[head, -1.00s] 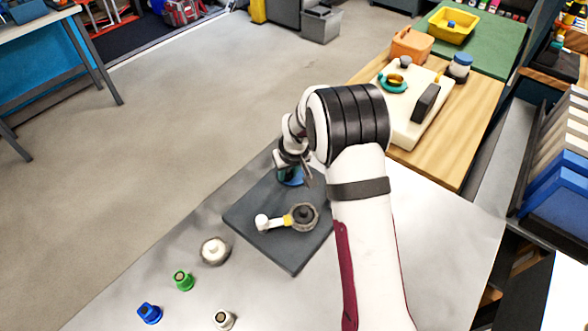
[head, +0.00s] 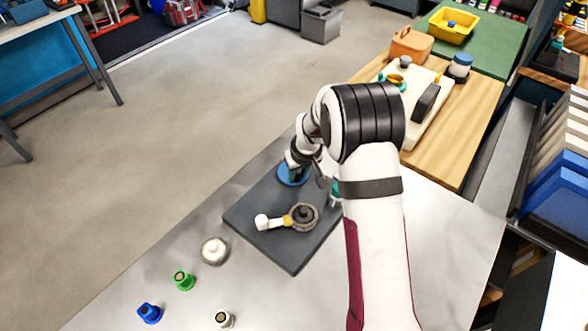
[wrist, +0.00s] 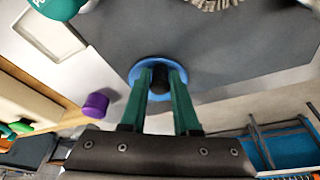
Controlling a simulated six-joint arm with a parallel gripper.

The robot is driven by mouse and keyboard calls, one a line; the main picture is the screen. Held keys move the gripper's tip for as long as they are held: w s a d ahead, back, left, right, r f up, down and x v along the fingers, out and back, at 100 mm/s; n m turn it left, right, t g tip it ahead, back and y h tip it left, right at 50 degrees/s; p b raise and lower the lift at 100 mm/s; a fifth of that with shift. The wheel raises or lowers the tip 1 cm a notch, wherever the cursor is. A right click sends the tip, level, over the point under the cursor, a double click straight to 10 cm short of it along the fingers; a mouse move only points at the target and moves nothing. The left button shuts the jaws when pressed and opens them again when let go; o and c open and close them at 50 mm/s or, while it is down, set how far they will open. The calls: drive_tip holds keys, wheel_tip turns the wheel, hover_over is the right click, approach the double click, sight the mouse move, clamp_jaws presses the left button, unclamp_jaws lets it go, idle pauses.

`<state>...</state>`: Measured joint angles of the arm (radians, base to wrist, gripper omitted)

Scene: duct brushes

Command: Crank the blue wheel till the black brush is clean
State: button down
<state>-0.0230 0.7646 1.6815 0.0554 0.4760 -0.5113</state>
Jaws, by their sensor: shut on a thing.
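The blue wheel (head: 292,177) sits at the far corner of a dark grey plate (head: 268,246). In the wrist view, the blue wheel (wrist: 142,70) shows as a disc under a black knob (wrist: 159,80). My gripper (wrist: 159,78) has its green fingers on either side of this knob and is shut on it. In the head view my wrist partly hides the wheel and the grip. A round grey bristly piece with a black centre (head: 303,213) lies on the plate, apart from the wheel, joined to a yellow-banded white handle (head: 264,221). I cannot tell how clean it is.
A teal piece (head: 334,193) stands at the plate's right, partly behind my arm. A white round piece (head: 215,250) and green (head: 183,280), blue (head: 149,313) and white (head: 223,319) pots stand front left. A wooden board (head: 455,140) lies beyond my arm.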

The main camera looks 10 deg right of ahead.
drive_tip(key=shift+w+d, duration=0.4)
drive_tip(key=shift+d, duration=0.2)
drive_tip(key=shift+w+d+r, duration=0.1)
drive_tip(key=shift+w+d, duration=0.3)
drive_tip(key=shift+w, duration=0.1)
drive_tip(key=shift+w+d, duration=0.25)
drive_tip(key=shift+w, duration=0.35)
drive_tip(key=shift+w+a, duration=0.1)
drive_tip(key=shift+w, duration=0.55)
drive_tip(key=shift+w+a, duration=0.3)
drive_tip(key=shift+w, duration=0.2)
drive_tip(key=shift+a, duration=0.1)
